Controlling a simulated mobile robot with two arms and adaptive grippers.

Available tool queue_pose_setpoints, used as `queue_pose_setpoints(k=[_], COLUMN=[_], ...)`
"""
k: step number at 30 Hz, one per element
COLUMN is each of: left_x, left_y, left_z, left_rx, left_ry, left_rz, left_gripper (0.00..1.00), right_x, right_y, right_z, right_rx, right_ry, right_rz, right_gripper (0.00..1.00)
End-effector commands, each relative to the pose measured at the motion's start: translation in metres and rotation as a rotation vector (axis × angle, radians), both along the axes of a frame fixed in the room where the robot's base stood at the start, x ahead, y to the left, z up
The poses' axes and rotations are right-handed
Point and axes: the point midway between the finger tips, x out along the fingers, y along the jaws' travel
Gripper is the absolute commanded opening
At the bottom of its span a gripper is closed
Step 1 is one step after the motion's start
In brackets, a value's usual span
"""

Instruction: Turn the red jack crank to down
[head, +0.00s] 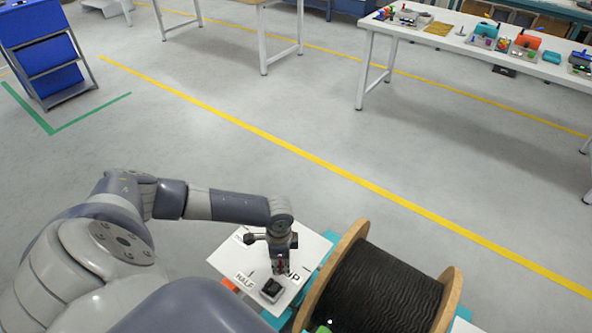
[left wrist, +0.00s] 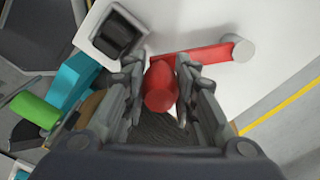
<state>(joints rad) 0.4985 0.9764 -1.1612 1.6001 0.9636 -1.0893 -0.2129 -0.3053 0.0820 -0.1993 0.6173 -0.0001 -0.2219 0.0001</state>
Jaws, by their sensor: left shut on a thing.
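The red jack crank (left wrist: 205,55) shows in the left wrist view as a red arm running from a pale round hub (left wrist: 238,47) leftward to a red knob (left wrist: 160,92). My left gripper (left wrist: 160,70) is shut on the knob, one finger on each side. In the head view my left gripper (head: 281,267) is over the white panel (head: 232,258), with little of the crank showing. The panel reads HALF near its lower left and UP near its lower right, partly covered. Another marking at its upper left is not readable. My right gripper is not in view.
A cable reel (head: 378,290) with wooden flanges and dark cable stands close to the right of the panel. A black switch in a pale frame (head: 270,290) is at the panel's lower edge. A white table (head: 455,40) with small parts stands far off. The floor between is clear.

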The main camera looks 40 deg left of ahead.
Motion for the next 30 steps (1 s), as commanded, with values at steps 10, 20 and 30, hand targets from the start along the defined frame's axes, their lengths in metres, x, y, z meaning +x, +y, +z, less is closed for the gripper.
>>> queue_pose_setpoints(k=[10,20,30], left_x=[-0.0099,-0.0098,-0.0080], left_y=[0.0087,0.0086,0.0082], left_z=[-0.0011,-0.0013,0.0002], left_rx=[0.001,0.001,0.001], left_ry=[0.006,0.006,0.002], left_rz=[-0.018,-0.016,-0.016], left_gripper=[0.00,0.46,0.47], right_x=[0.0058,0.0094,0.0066], right_y=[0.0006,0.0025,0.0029], right_z=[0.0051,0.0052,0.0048], right_rx=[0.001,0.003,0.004], right_ry=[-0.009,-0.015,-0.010], right_rz=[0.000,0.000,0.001], right_gripper=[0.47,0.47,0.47])
